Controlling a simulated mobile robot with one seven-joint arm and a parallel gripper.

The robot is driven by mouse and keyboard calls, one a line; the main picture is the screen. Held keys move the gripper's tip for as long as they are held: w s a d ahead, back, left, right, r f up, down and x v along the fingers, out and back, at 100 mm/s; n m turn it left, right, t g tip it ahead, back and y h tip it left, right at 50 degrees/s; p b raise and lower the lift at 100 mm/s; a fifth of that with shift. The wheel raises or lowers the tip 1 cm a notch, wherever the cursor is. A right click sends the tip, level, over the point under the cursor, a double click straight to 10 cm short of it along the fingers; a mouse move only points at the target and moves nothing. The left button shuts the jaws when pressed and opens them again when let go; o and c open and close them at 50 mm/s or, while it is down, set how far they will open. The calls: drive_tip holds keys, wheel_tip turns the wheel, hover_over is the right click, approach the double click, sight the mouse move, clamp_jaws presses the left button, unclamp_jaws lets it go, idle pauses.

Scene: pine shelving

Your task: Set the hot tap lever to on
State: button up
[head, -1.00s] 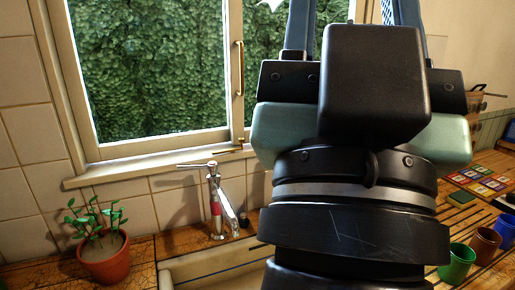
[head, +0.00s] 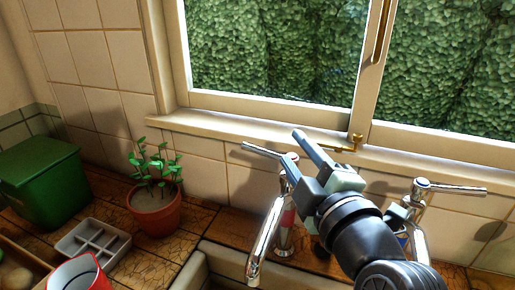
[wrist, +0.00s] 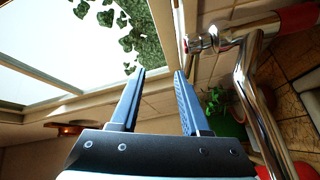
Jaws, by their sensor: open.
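The hot tap (head: 284,212) is chrome with a red band and stands behind the sink, left of my gripper in the head view. Its lever (head: 261,150) sticks out to the left from the red-marked top. My gripper (head: 318,150) is just right of the tap's top, fingers angled up towards the window; depth between them is hard to judge. In the wrist view, my gripper (wrist: 159,72) is open with nothing between its fingers. The hot tap (wrist: 247,85) shows right of the fingers there, apart from them in the picture.
A second tap (head: 420,238) with a blue mark stands right of my gripper, its lever pointing right. A potted plant (head: 155,213), grey divided tray (head: 92,243), red mug (head: 78,274) and green bin (head: 42,178) are left. The windowsill (head: 230,133) runs behind.

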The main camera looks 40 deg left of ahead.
sight(251, 147)
drive_tip(key=f+n, duration=0.1)
drive_tip(key=s+a+f+n+g+y, duration=0.1)
drive_tip(key=s+a+f+n+g, duration=0.1)
drive_tip(key=shift+a+f, duration=0.2)
drive_tip(key=shift+f, duration=0.15)
drive_tip(key=p+x, duration=0.3)
drive_tip(key=x, duration=1)
drive_tip(key=shift+s, duration=0.1)
clamp_jaws()
idle(0.6)
